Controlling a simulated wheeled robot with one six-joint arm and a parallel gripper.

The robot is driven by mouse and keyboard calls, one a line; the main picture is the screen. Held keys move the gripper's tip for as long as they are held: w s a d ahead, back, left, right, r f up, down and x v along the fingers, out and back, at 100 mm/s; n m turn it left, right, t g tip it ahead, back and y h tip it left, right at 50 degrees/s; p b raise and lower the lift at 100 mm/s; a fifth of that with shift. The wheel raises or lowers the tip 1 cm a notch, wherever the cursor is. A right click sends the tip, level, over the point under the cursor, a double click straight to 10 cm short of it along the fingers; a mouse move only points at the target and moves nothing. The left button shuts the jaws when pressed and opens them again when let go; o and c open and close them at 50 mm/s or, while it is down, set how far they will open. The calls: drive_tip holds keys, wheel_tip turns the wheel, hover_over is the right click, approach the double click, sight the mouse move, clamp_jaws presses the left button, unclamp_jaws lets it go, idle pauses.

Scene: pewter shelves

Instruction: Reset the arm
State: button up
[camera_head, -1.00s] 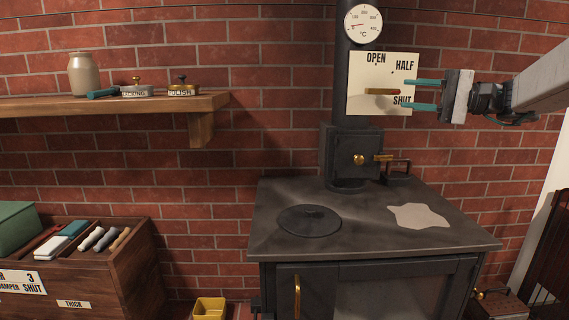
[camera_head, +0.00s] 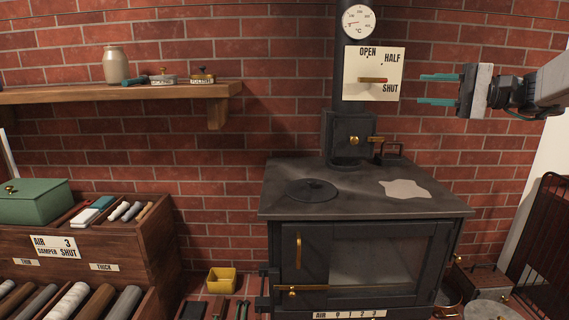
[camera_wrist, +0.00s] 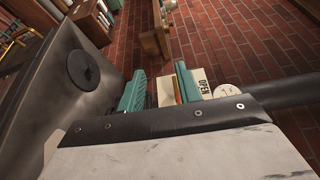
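My gripper (camera_head: 421,89) is at the upper right of the head view, its two teal fingers apart with nothing between them. It points left, to the right of the cream damper plate (camera_head: 360,62) on the black stove pipe, with a gap to the plate in the picture. The plate reads OPEN, HALF and SHUT. Its damper handle (camera_head: 373,80) lies about level, just above the word SHUT. In the wrist view the teal fingers are spread, and part of the plate (camera_wrist: 198,84) shows beyond them.
The black stove (camera_head: 365,205) stands below my gripper. A round dial (camera_head: 358,22) is on the pipe above the plate. A dark metal guard (camera_head: 545,235) stands at far right.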

drive_tip(key=s+a+f+m+g+h, duration=0.1)
drive_tip(key=s+a+f+g+h, duration=0.15)
drive_tip(key=s+f, duration=0.4)
drive_tip(key=s+a+f+g+h, duration=0.2)
drive_tip(key=s+f+h, duration=0.2)
drive_tip(key=f, duration=0.5)
drive_tip(key=s+f+n+h, duration=0.3)
drive_tip(key=s+f+h, duration=0.2)
drive_tip(key=s, duration=0.7)
drive_tip(key=s+a+f+n+g+h, duration=0.1)
drive_tip(key=s+f+n+h, duration=0.2)
drive_tip(key=s, duration=1)
drive_tip(key=shift+s+f+h, duration=0.2)
drive_tip(key=shift+f+h, duration=0.7)
drive_tip(key=shift+h, duration=0.05)
